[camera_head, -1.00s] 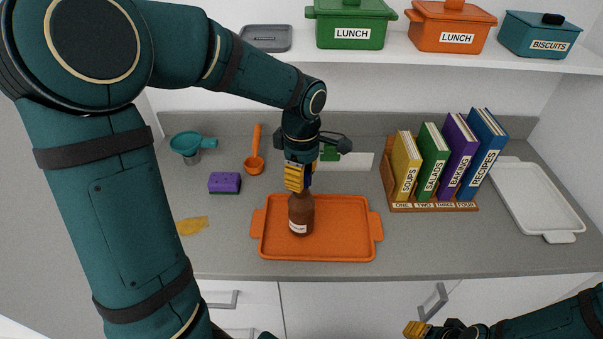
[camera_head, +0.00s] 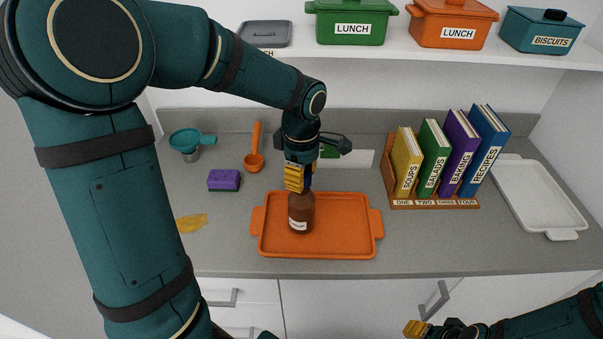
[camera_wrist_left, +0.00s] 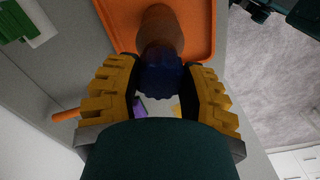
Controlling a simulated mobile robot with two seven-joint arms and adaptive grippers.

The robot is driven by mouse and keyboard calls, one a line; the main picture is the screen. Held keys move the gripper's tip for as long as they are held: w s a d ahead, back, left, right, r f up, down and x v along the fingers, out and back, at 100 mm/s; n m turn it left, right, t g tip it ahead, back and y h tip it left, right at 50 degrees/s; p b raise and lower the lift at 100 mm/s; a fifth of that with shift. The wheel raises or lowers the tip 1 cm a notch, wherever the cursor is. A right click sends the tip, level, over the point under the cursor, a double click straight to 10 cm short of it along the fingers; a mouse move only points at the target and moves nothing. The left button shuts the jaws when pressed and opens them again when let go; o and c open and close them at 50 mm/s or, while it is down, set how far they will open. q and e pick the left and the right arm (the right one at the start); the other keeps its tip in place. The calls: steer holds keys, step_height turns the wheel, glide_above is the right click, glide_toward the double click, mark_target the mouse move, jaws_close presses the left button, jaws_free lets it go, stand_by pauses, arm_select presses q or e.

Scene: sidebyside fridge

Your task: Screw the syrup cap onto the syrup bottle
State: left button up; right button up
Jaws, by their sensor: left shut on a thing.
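The brown syrup bottle (camera_head: 301,214) with a white label stands upright on the orange tray (camera_head: 345,242). My left gripper (camera_head: 297,180) is directly above it, pointing down at its neck. In the left wrist view the gripper (camera_wrist_left: 163,100) is shut on the dark blue syrup cap (camera_wrist_left: 162,82), which sits between the fingers in line with the bottle (camera_wrist_left: 160,28). The cap appears to be at the bottle's mouth; the exact contact is hidden. My right gripper (camera_head: 416,329) is at the bottom edge, away from the bottle; its jaw opening is unclear.
A purple sponge (camera_head: 224,180), teal funnel (camera_head: 187,143) and orange ladle (camera_head: 254,161) lie left of the tray. A yellow spill (camera_head: 191,223) is nearer. A book rack (camera_head: 435,205) and white tray (camera_head: 540,200) are right. The counter between tray and rack is clear.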

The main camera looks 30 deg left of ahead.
arm_select(q)
steer(key=shift+f+b, duration=0.6)
steer(key=shift+f, duration=0.25)
steer(key=o, duration=0.9)
steer(key=shift+r, duration=0.1)
step_height(320, 180, up, 12)
steer(key=shift+f, duration=0.1)
stand_by(0.4)
